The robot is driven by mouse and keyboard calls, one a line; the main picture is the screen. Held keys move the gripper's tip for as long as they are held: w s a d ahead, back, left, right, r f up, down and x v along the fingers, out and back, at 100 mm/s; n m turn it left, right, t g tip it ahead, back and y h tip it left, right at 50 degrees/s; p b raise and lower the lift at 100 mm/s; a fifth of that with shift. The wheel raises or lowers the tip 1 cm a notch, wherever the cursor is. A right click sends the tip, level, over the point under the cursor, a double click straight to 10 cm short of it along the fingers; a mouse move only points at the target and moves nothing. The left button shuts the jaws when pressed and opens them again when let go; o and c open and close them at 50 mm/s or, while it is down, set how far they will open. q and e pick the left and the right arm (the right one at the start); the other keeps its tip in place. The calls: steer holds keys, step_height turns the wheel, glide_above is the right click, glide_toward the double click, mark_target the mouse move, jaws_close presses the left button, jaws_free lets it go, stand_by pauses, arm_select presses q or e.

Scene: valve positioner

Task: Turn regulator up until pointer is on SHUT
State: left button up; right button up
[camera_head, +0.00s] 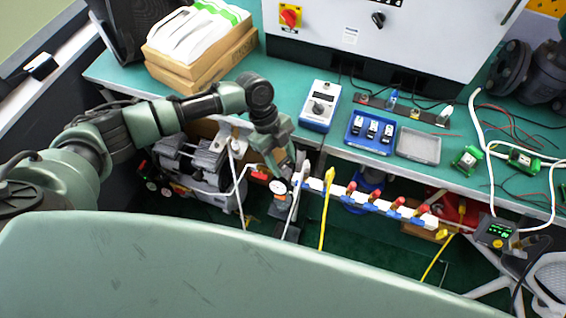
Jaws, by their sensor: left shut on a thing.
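A small round white gauge (279,187) sits near the left end of a white manifold bar below the bench edge. I take the fitting beside the gauge as the regulator; its knob is hidden by my gripper. My left gripper (293,178) reaches down from the left, right beside the gauge, and is shut on what appears to be the regulator knob. The gauge's needle and markings are too small to read. A dark box with a green display (495,232) is at the lower right. I cannot make out a pointer or the word SHUT. My right gripper is not in view.
The manifold (385,206) carries several red-handled taps, with yellow and white hoses hanging close to my gripper. The green bench (285,90) above holds a blue-and-white meter (320,106), a blue tray (356,143), a grey tray (418,146) and cardboard boxes (237,55).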

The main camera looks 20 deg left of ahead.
arm_select(q)
steer(key=shift+m, duration=0.5)
steer(key=o, duration=1.4)
steer(key=shift+c, duration=0.2)
steer(key=shift+r, duration=0.1)
